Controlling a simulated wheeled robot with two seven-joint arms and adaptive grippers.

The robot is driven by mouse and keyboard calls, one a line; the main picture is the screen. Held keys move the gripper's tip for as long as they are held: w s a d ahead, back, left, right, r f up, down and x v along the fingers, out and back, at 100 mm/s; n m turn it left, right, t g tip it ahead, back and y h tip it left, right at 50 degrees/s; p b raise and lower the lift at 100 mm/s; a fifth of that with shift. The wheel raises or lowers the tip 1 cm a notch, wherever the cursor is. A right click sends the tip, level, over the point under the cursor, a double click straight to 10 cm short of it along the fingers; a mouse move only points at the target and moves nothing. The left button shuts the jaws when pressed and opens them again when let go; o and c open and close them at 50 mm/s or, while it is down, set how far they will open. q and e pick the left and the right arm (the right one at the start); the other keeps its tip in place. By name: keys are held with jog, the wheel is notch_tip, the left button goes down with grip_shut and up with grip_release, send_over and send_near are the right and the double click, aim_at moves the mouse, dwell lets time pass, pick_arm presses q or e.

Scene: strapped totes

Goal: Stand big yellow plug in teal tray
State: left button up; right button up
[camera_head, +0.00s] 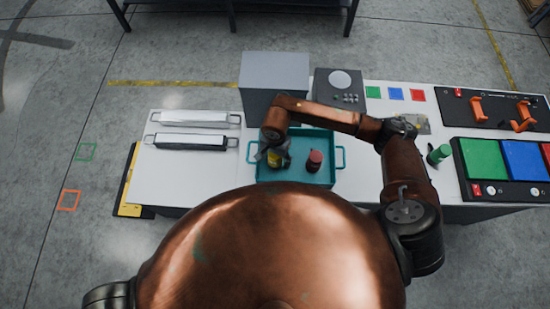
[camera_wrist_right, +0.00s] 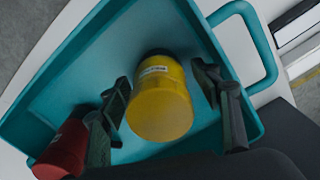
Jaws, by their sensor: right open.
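The big yellow plug (camera_head: 286,161) is inside the teal tray (camera_head: 330,178), in its left half, partly hidden by my right gripper (camera_head: 271,153). In the right wrist view the yellow plug (camera_wrist_right: 160,103) has a white label and a dark far end, and looks upright on the tray floor. My right gripper (camera_wrist_right: 163,85) is open, with one finger on each side of the plug and a visible gap to each. The teal tray (camera_wrist_right: 75,62) also shows there. My left gripper is not in view.
A red plug (camera_head: 315,161) stands in the tray's right half, close to one finger in the wrist view. A grey box (camera_head: 274,70) stands behind the tray. A green cylinder (camera_head: 439,153) is to the right. Two handled bars (camera_head: 190,141) lie on the left.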

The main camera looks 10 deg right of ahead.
jog(key=shift+r, duration=0.1)
jog(key=shift+r, duration=0.25)
notch_tip(320, 180, up, 12)
jog(key=shift+f+b, duration=0.2)
jog(key=shift+b, duration=0.6)
